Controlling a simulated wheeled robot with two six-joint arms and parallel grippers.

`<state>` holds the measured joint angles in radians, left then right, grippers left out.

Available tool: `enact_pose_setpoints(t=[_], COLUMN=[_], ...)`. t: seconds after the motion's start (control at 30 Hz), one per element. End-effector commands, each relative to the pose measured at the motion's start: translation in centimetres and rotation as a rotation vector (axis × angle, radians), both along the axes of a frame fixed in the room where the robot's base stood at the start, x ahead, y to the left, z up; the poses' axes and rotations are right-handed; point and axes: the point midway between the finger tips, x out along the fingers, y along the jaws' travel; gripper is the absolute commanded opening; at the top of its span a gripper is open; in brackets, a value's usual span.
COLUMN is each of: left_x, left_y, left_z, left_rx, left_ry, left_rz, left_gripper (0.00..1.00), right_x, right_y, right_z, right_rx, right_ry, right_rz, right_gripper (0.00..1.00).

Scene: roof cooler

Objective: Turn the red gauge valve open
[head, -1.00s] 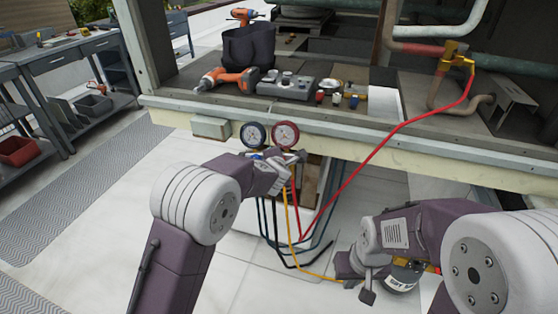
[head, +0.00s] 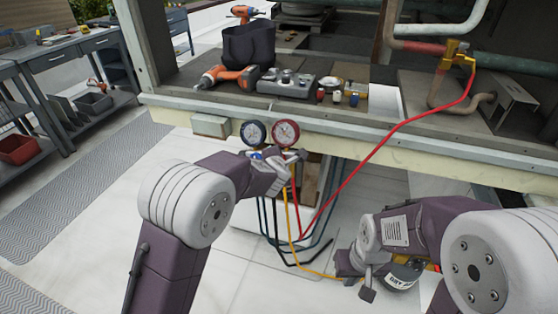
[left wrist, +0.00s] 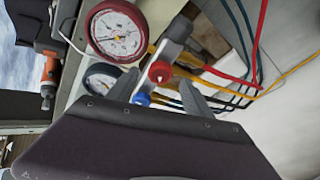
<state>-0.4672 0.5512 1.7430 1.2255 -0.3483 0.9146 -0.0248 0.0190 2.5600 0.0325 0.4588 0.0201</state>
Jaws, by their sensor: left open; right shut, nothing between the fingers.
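The red gauge valve (left wrist: 160,72) is a small red knob on the manifold below the red-rimmed gauge (left wrist: 118,34), which also shows in the head view (head: 286,133). A blue knob (left wrist: 142,99) and the blue-rimmed gauge (head: 253,133) are beside it. My left gripper (left wrist: 158,84) is open, with the red knob between and just beyond its fingertips; I cannot tell whether they touch it. My right gripper (head: 356,282) is shut and empty, low at the right.
Red, yellow and dark hoses (head: 290,215) hang below the manifold. The red hose (head: 400,122) runs up to a brass fitting (head: 456,52). A dark labelled container (head: 402,278) is beside my right gripper. Drills and fittings lie on the ledge (head: 185,92).

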Motion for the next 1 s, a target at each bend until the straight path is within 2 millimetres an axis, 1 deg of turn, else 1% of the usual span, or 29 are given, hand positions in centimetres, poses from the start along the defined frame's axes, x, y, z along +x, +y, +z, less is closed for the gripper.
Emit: enact_pose_setpoints(t=[0.03,0.1,0.2,0.3,0.43,0.83,0.87,0.93,0.97,1.0], left_x=[-1.0,-2.4,-4.1,-5.2,-5.7,-5.6,-5.5,-4.8,-4.4,-4.2], left_y=[0.0,0.1,0.2,0.3,0.4,0.6,1.0,2.9,4.1,6.3], left_z=[1.0,1.9,2.9,3.4,3.6,3.6,3.6,4.3,5.0,5.6], left_rx=[-0.001,-0.002,-0.002,-0.001,-0.001,-0.001,-0.002,-0.008,-0.013,-0.016], left_ry=[-0.002,-0.001,-0.001,0.001,0.002,0.001,0.0,-0.011,-0.022,-0.03], left_rz=[-0.002,-0.002,-0.002,-0.002,-0.001,0.004,0.012,0.051,0.074,0.113], left_gripper=[0.59,0.59,0.59,0.59,0.59,0.59,0.59,0.59,0.59,0.59], right_x=[0.0,0.0,0.0,0.0,0.0,0.0,0.0,0.0,0.0,0.0], right_y=[0.0,0.0,0.0,0.0,0.0,0.0,0.0,0.0,0.0,0.0], right_z=[0.4,0.7,1.0,1.3,1.3,1.3,1.3,1.3,1.3,1.3], right_rx=[0.0,0.0,0.0,0.0,0.0,0.0,0.0,0.0,0.0,0.0], right_ry=[0.0,0.0,0.0,0.0,0.0,0.0,0.0,0.0,0.0,0.0], right_rz=[0.0,0.0,0.0,0.0,0.0,0.0,0.0,0.0,0.0,0.0], right_gripper=[0.0,0.0,0.0,0.0,0.0,0.0,0.0,0.0,0.0,0.0])
